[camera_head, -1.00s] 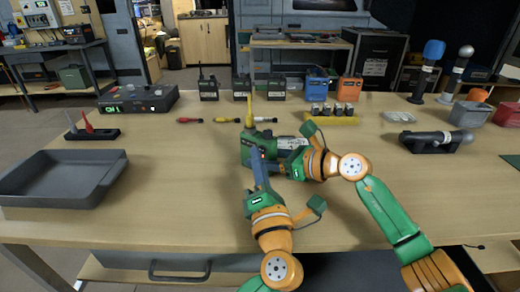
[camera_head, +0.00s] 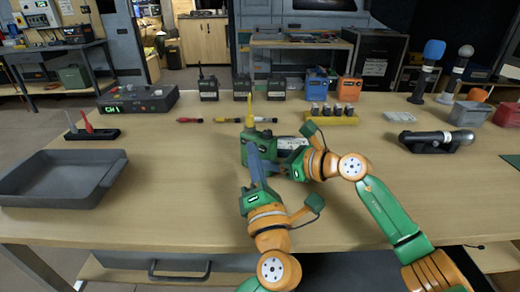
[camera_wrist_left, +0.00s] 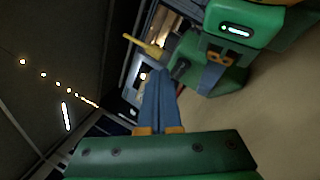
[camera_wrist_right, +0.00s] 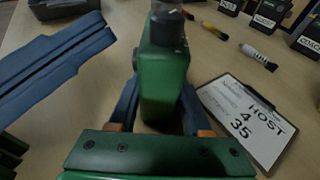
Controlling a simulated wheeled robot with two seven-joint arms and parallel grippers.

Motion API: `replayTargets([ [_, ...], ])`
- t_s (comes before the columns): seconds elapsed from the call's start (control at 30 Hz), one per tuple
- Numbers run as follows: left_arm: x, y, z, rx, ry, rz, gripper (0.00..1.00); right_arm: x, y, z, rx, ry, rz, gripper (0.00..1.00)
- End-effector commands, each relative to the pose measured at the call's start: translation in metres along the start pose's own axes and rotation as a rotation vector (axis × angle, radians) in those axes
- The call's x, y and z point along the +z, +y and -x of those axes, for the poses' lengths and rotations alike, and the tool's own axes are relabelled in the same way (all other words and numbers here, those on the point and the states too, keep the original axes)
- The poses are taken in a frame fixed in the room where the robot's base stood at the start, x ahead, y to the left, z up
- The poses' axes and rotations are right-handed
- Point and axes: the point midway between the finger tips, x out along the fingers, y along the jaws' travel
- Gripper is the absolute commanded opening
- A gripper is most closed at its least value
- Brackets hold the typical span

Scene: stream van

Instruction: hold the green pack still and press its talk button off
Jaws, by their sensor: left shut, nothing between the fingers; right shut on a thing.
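The green pack (camera_head: 268,134) stands upright on the table with its yellow antenna (camera_head: 249,108) pointing up. My right gripper (camera_head: 284,160) is shut on the pack from the right; the right wrist view shows the pack (camera_wrist_right: 163,85) between its fingers. My left gripper (camera_head: 251,142) is shut and empty, its blue fingers in front of the pack's left part. In the right wrist view the left fingers (camera_wrist_right: 50,65) are left of the pack, with a gap in the picture. Contact there cannot be told.
A card marked HOST (camera_wrist_right: 245,120) lies beside the pack. Several small coloured tubes (camera_head: 225,120) lie behind it. A grey tray (camera_head: 60,178) is at left, a black microphone in a cradle (camera_head: 436,140) at right. The table's left middle is clear.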

Motion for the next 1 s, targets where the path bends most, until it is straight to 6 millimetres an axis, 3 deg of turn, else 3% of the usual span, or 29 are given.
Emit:
replayTargets([
  [0.03, 0.002, -0.013, 0.011, -0.043, 0.004, 0.014, 0.00, 0.000, 0.000, 0.000, 0.000, 0.000, 0.000, 0.17],
  [0.07, 0.001, -0.012, 0.011, -0.043, 0.004, 0.015, 0.00, 0.000, 0.000, 0.000, 0.000, 0.000, 0.000, 0.17],
  [0.5, -0.027, 0.017, 0.048, -0.043, 0.005, 0.018, 0.00, 0.000, 0.000, 0.000, 0.000, 0.001, 0.000, 0.17],
  [0.87, -0.030, 0.020, 0.049, -0.038, 0.007, 0.012, 0.00, 0.000, 0.000, 0.000, 0.000, 0.000, 0.000, 0.17],
  [0.9, -0.030, 0.020, 0.049, -0.038, 0.007, 0.011, 0.00, 0.000, 0.000, 0.000, 0.000, 0.000, 0.000, 0.57],
  [1.0, -0.030, 0.020, 0.049, -0.037, 0.007, 0.011, 0.00, 0.000, 0.000, 0.000, 0.000, 0.000, 0.000, 0.84],
])
